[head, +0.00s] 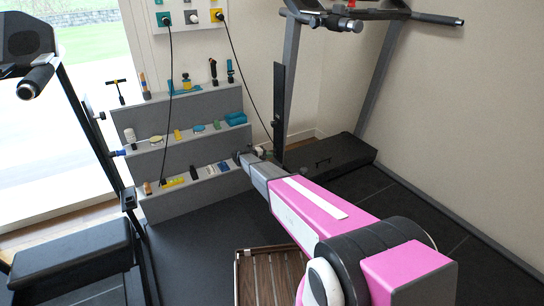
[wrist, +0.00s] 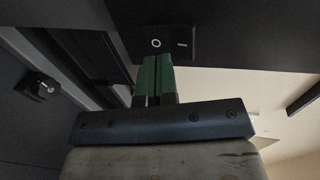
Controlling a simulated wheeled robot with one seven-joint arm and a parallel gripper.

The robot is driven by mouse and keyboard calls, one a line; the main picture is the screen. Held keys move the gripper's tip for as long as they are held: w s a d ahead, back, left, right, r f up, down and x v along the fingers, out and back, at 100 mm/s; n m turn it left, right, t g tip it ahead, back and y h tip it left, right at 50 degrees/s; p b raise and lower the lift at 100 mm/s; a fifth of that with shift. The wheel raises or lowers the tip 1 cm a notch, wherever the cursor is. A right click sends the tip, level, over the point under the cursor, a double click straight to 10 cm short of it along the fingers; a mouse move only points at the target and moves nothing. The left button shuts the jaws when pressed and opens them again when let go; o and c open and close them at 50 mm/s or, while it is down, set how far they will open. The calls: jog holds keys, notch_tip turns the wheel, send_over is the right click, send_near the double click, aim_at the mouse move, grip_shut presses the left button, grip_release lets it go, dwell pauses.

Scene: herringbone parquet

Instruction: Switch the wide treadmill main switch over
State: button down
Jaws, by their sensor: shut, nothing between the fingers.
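A black rocker switch (wrist: 170,44) with a white circle on its left half and a white line on its right half sits in a dark panel (wrist: 240,50) in the wrist view. My gripper (wrist: 155,58) has green fingers that are shut together and empty. The fingertips are just below the switch's circle half in the picture; I cannot tell whether they touch. Which half is pressed in is unclear. In the head view my arm reaches to the dark motor housing (head: 328,158) of the right treadmill, and the switch cannot be made out there.
A black knob (wrist: 38,87) is at the left of the wrist view. A grey stepped shelf (head: 215,183) with small items stands left of my arm. Two black cables hang from wall sockets (head: 190,16). A second treadmill (head: 75,255) is at left, a slatted wooden crate (head: 270,278) in front.

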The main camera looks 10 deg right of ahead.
jog(key=v, duration=0.8)
jog(key=shift+s+a, duration=0.15)
jog(key=shift+a, duration=0.05)
notch_tip(320, 180, up, 11)
jog(key=s+d+n+t+y, duration=0.1)
jog(key=s+n+t+y, duration=0.1)
jog(key=n+t+y, duration=0.95)
jog(key=s+n+g+y, duration=0.6)
jog(key=s+n+g, duration=0.3)
jog(key=s+n, duration=0.95)
jog(key=s+d+g+h, duration=0.1)
jog(key=s+d+g, duration=0.3)
jog(key=s, duration=0.8)
jog(key=s+d+r+n+g+h, duration=0.1)
jog(key=s+d+g, duration=0.3)
jog(key=s, duration=0.9)
jog(key=d+h, duration=0.1)
jog(key=d, duration=0.2)
jog(key=shift+r+n, duration=0.2)
jog(key=shift+n, duration=0.1)
